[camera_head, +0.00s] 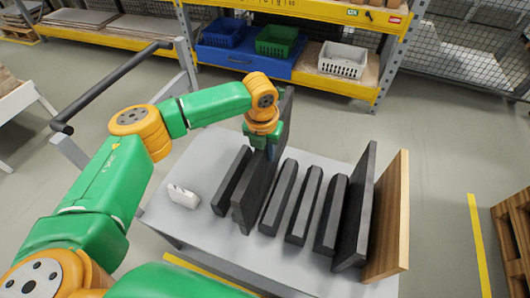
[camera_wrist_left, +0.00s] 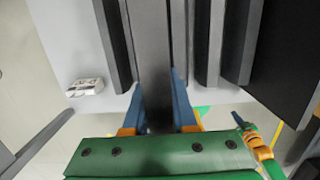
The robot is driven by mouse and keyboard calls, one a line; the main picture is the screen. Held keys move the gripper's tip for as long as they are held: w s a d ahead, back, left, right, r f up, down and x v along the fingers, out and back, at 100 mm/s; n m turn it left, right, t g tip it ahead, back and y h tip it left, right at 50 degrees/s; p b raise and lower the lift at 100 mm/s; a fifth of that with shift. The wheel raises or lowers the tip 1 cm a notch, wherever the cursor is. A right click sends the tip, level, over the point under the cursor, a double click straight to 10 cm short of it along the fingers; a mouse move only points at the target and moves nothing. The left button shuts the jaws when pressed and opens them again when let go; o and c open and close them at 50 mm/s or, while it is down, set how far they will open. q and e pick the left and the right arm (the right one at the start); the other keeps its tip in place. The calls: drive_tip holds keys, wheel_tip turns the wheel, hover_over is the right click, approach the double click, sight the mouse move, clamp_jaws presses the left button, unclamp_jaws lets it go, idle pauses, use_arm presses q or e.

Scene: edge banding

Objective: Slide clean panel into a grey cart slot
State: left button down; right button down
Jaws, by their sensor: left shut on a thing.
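My left gripper (camera_head: 262,143) is shut on the upper edge of a dark grey panel (camera_head: 257,190). The panel stands upright on edge between the first and second dark dividers of the grey cart (camera_head: 190,228). Its lower edge is at or near the cart top; I cannot tell if it touches. In the left wrist view, the blue fingers (camera_wrist_left: 157,112) sit on both sides of the panel (camera_wrist_left: 152,50). Another dark panel (camera_head: 354,210) and a wood-coloured panel (camera_head: 388,215) stand upright at the cart's right.
Dark dividers (camera_head: 231,180) (camera_head: 279,198) (camera_head: 304,205) (camera_head: 331,215) rise in a row from the cart, with narrow gaps between. A small white object (camera_head: 183,196) lies at the cart's left. A yellow shelf with blue, green and white bins (camera_head: 343,60) stands behind.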

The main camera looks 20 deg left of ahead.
use_arm(q)
wheel_tip(320, 180, down, 6)
drive_tip(key=b, duration=0.6)
drive_tip(key=shift+r+b, duration=0.1)
drive_tip(key=shift+b, duration=0.25)
drive_tip(key=shift+f+p, duration=0.35)
drive_tip(key=shift+f, duration=0.9)
drive_tip(key=c, duration=0.6)
unclamp_jaws()
drive_tip(key=shift+c, duration=0.2)
drive_tip(key=shift+s, duration=0.1)
